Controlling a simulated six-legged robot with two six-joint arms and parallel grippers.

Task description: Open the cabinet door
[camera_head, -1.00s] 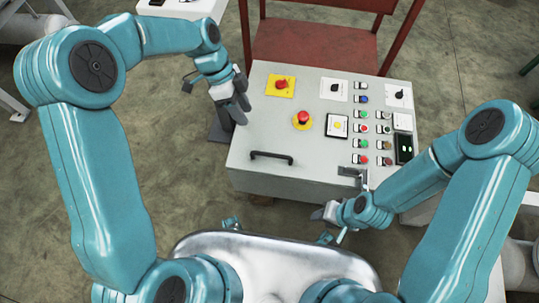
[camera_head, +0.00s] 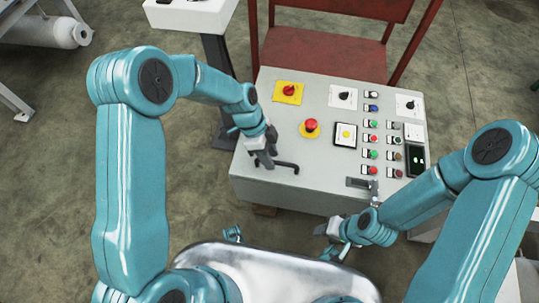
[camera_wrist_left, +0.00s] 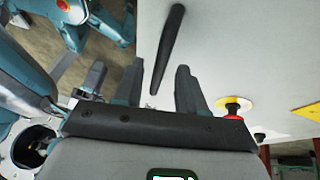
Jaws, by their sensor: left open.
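The cabinet (camera_head: 300,195) is a light grey box with a sloping control panel. Its black bar handle (camera_head: 288,166) is at the panel's lower left. My left gripper (camera_head: 267,160) is open at the left end of the handle and hides part of it. In the left wrist view the black handle (camera_wrist_left: 170,40) points down between the two open fingers of the left gripper (camera_wrist_left: 158,78); I cannot tell whether they touch it. A metal latch (camera_head: 361,184) is at the panel's lower right edge. My right gripper (camera_head: 331,229) is in front of the cabinet below the latch; its jaws are unclear.
A red emergency button (camera_head: 311,126), another red-on-yellow knob (camera_head: 289,90) and several small buttons and switches cover the panel. A red metal frame (camera_head: 330,60) stands behind the cabinet. A white-topped stand (camera_head: 190,15) is behind left. The floor to the left is open.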

